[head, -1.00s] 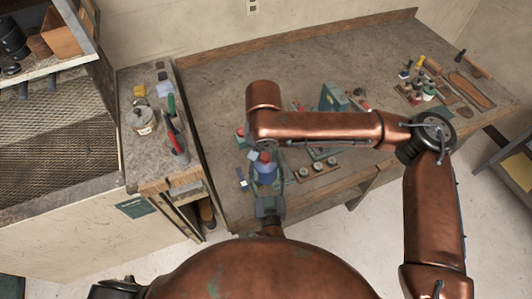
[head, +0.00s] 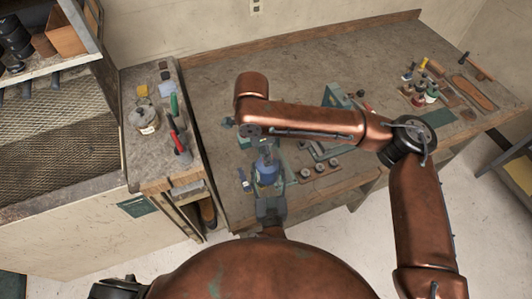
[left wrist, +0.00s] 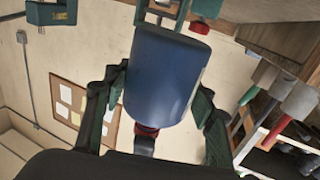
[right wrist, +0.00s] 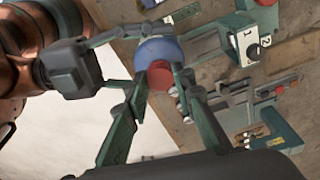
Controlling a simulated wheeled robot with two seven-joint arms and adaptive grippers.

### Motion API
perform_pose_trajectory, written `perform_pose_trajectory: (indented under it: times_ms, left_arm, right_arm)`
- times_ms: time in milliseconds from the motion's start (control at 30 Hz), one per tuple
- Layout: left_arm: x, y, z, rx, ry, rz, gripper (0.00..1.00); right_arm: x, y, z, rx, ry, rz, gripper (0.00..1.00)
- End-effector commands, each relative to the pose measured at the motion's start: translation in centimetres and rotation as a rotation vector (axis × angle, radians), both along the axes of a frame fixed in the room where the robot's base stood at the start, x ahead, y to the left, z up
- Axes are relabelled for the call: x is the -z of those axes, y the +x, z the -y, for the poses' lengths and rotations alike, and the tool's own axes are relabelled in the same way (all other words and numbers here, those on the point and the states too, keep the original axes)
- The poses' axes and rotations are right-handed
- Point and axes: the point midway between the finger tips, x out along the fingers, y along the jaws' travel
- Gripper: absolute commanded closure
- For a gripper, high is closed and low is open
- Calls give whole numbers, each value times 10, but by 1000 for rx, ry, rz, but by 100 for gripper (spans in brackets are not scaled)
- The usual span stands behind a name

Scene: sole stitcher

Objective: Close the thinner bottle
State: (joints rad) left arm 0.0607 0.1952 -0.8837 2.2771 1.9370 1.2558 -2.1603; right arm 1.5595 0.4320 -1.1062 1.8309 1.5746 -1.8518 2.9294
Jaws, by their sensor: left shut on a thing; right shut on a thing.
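The blue thinner bottle (head: 266,174) is held above the front left of the workbench by my left gripper (head: 268,190). In the left wrist view the bottle (left wrist: 165,75) is between the green fingers, which are shut on its sides. In the right wrist view a red cap (right wrist: 160,76) is between the fingertips of my right gripper (right wrist: 162,88), which is shut on it. The cap lies in front of the bottle's top (right wrist: 158,48). I cannot tell whether it is seated on the neck. In the head view my right forearm partly covers this spot.
The workbench (head: 225,75) carries a teal machine (head: 335,95) behind my right arm and several small grey parts (head: 320,168) beside the bottle. Small bottles (head: 425,92) and a sole (head: 473,90) are at the far right. A side cabinet (head: 130,165) with tools stands left.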

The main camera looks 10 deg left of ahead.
Motion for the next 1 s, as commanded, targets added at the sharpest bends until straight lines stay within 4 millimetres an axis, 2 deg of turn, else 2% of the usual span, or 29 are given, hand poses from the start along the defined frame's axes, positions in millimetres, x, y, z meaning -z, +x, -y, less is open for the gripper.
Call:
perform_pose_trajectory:
  times_ms: [33,67,300,667,1000]
  left_arm:
    - [0,0,1,1,0,0,100]
    - [0,0,1,1,0,0,100]
    - [0,0,0,1,0,0,100]
    - [-1,0,0,1,-1,1,100]
    - [-1,0,0,1,-1,1,100]
  right_arm:
    - [-1,1,0,0,1,2,84]
    - [-1,1,0,0,1,3,76]
    - [-1,0,0,-2,1,2,60]
    - [-5,0,0,-2,1,2,59]
    - [-43,0,0,-3,1,2,59]
